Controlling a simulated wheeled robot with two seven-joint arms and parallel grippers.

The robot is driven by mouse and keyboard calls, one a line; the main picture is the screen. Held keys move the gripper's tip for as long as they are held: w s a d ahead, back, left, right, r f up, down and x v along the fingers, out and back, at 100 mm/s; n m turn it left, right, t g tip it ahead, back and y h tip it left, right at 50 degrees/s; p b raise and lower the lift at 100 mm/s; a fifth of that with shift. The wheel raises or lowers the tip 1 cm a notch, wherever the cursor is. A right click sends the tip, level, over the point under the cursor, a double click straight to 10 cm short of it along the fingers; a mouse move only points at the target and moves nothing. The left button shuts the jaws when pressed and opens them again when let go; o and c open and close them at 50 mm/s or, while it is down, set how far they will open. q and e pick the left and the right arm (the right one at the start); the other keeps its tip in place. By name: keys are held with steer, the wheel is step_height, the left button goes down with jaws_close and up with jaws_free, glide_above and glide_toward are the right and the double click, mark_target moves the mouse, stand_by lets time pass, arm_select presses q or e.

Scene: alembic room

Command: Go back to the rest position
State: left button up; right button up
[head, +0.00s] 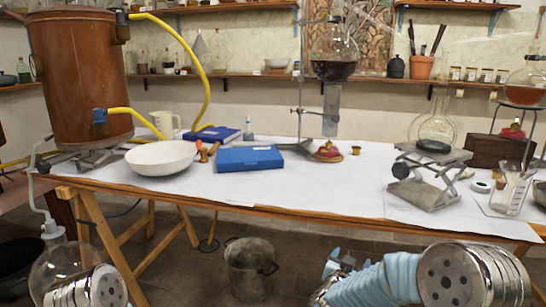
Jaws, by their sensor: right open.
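My right arm comes in at the bottom right, with a silver joint and a light blue sleeve. My right gripper (336,268) shows small at the sleeve's left end, low in front of the table and apart from everything on it. It is open and seems empty; its fingertips are partly hidden. Only a silver link of my left arm shows at the bottom left corner; the left gripper is out of the picture.
The long table (330,212) with a white cover stands ahead, holding a white bowl (162,158), a blue box (249,158), a lab jack (430,175) and glassware. A metal bucket (250,270) stands on the floor below. A large glass flask (60,265) is near my left arm.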

steer(key=s+a+f+n+g+y, duration=0.1)
steer(key=s+a+f+y, duration=0.1)
steer(key=f, duration=0.5)
steer(key=s+a+f+n+g+y, duration=0.1)
steer(key=s+f+n+g+y, duration=0.15)
steer(key=f, duration=0.45)
steer(key=s+a+f+n+g+y, duration=0.1)
steer(key=s+a+f+g+y, duration=0.15)
steer(key=s+f, duration=0.45)
steer(key=s+a+f+g+y, duration=0.2)
steer(key=s+f+g, duration=0.1)
steer(key=s+f, duration=0.45)
steer(key=s+a+f+g+y, duration=0.1)
steer(key=s+g, duration=0.1)
steer(key=s, duration=0.5)
steer(key=s+a+f+g+y, duration=0.1)
steer(key=s+a+f+g, duration=0.1)
steer(key=s, duration=0.5)
steer(key=shift+f+n+y, duration=0.15)
steer(key=shift+n+y, duration=0.15)
steer(key=shift+n, duration=0.15)
steer(key=shift+a, duration=0.1)
